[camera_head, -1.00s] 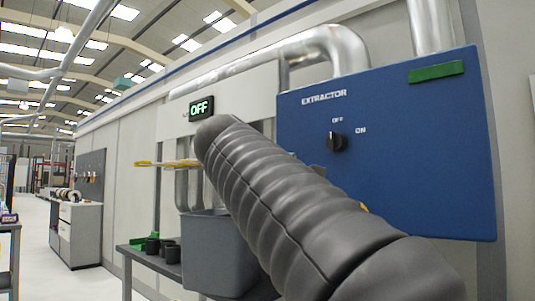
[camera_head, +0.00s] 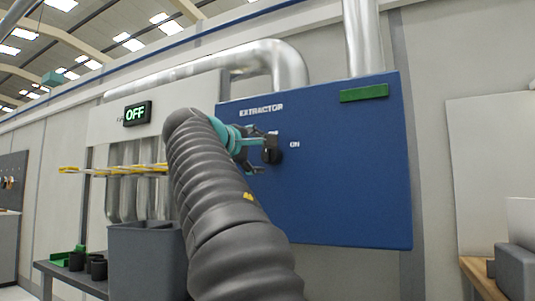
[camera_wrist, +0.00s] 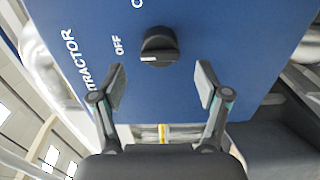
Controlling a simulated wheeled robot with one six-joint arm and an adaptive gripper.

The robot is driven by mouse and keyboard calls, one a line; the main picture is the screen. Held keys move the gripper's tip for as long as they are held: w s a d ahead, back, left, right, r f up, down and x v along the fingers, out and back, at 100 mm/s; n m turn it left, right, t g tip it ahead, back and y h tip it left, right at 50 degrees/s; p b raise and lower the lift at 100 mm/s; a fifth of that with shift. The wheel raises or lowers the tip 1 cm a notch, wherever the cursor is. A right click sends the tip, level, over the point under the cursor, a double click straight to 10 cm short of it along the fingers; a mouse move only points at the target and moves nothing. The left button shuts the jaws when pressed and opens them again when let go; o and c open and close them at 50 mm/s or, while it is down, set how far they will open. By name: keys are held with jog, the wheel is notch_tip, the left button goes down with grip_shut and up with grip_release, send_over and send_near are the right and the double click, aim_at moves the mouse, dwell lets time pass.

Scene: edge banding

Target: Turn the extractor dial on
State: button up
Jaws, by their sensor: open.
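The extractor dial (camera_head: 272,149) is a black knob on the blue extractor panel (camera_head: 340,190), beside the "ON" label. In the wrist view the dial (camera_wrist: 160,46) has a pale pointer mark directed toward the "OFF" label (camera_wrist: 118,46). My gripper (camera_head: 258,152) is at the panel, close to the dial, with my dark ribbed arm partly covering it in the head view. In the wrist view my gripper (camera_wrist: 161,85) is open, its two fingers apart on either side below the dial, with nothing between them.
A grey bin (camera_head: 145,260) and small black cups (camera_head: 88,263) are on a bench at lower left. Yellow-edged strips (camera_head: 110,169) stick out from the wall. A wooden bench (camera_head: 484,278) is at lower right.

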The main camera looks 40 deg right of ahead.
aim_at(266, 154)
jog(key=x, duration=0.5)
jog(key=shift+w+d+p, duration=0.15)
jog(key=shift+d+p, duration=0.2)
jog(key=c, duration=1.2)
